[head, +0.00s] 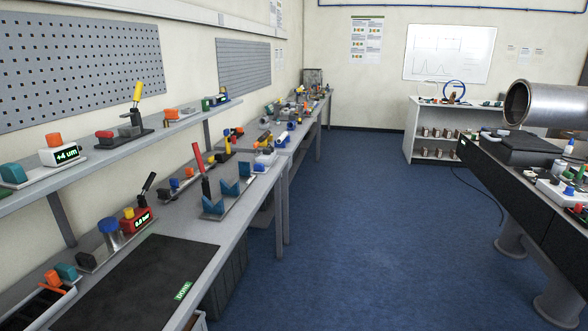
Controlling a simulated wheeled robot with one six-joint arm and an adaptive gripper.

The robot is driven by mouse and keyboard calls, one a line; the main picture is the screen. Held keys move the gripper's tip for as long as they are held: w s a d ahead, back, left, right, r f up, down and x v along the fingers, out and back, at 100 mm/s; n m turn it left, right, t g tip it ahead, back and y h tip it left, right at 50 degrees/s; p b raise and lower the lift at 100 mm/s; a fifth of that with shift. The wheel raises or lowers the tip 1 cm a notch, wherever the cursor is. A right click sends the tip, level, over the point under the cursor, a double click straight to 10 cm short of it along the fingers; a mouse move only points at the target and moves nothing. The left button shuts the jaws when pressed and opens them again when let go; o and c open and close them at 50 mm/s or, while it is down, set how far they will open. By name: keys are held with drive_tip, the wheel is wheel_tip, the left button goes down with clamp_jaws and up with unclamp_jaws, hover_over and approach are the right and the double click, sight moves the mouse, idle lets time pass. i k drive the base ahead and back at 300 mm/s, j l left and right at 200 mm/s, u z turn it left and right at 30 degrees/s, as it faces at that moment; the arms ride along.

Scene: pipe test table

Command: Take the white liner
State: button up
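No part of my gripper shows in the head view. I cannot pick out the white liner with certainty. A small white cylinder with blue on it (282,139) lies on the far part of the left bench, too small to make out well. Another small whitish cylinder (558,168) stands on the dark table at the right edge. Which of these, if either, is the liner I cannot tell.
The left bench (236,222) carries blue V-blocks (213,206), a red display unit (137,220) and a black mat (140,285). A shelf (100,157) runs above it. A large metal pipe (548,104) rests on the right table. The blue floor (370,230) between is clear.

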sight(281, 138)
drive_tip(key=i+z, duration=0.1)
drive_tip(key=i, duration=1.7)
drive_tip(key=i+u, duration=0.15)
drive_tip(key=i, duration=0.3)
drive_tip(key=i+l+u, duration=0.1)
drive_tip(key=i, duration=0.35)
drive_tip(key=i+l+u, duration=0.15)
drive_tip(key=i, duration=0.25)
drive_tip(key=i+l+u, duration=0.1)
drive_tip(key=i, duration=0.35)
drive_tip(key=i+l+u, duration=0.15)
drive_tip(key=i+l, duration=0.2)
